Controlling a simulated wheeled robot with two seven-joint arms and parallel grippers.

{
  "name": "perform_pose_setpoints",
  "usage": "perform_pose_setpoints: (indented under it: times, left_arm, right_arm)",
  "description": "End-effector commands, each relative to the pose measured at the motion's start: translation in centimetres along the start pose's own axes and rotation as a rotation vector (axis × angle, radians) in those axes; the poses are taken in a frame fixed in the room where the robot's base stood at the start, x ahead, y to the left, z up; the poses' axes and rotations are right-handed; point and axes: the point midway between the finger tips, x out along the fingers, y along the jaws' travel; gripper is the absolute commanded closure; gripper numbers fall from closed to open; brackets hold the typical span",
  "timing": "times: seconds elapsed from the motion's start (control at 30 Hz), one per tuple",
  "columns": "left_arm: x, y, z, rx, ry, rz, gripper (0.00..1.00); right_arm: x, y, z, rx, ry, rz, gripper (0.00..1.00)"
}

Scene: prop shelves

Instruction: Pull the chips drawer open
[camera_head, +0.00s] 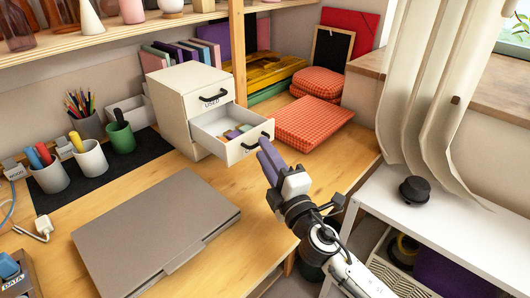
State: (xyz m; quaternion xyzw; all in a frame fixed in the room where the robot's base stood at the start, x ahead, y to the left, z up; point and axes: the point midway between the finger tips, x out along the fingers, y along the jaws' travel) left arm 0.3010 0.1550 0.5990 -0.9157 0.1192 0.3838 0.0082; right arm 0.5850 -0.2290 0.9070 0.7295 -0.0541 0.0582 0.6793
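A cream drawer unit (190,85) stands on the wooden desk below the shelf. Its upper drawer, with a black handle (212,97), is shut. Its lower drawer (207,128) is pulled out, and small coloured pieces (238,131) lie inside. A label on the lower front is too small to read surely. My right gripper (266,148) is at the right end of the lower drawer's black handle (257,142). Its two fingers look close together; whether they grip the handle is unclear. My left gripper is not in view.
A grey closed laptop (155,235) lies in front of the unit. Cups with pens (88,157) stand on a dark mat at left. Red checked cloths (312,122) lie right of the drawer. A white side table (440,225) stands at right.

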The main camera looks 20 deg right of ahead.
Motion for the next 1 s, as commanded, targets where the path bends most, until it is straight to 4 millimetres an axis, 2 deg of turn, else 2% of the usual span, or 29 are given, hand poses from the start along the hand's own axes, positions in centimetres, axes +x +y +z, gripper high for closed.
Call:
perform_pose_setpoints:
  times: [0.3,0.5,0.67,1.0]
  left_arm:
    - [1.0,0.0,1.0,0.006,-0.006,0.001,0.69]
    - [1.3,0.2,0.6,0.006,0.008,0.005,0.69]
    - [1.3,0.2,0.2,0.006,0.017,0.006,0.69]
    - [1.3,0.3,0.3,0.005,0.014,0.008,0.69]
  right_arm:
    - [-6.2,-0.4,0.1,0.001,-0.001,-0.003,0.74]
    - [-8.8,-0.2,0.1,-0.001,-0.001,-0.002,0.74]
    - [-9.5,-0.1,0.1,-0.001,-0.002,-0.001,0.74]
    - [-9.5,0.0,0.1,-0.001,-0.001,0.000,0.74]
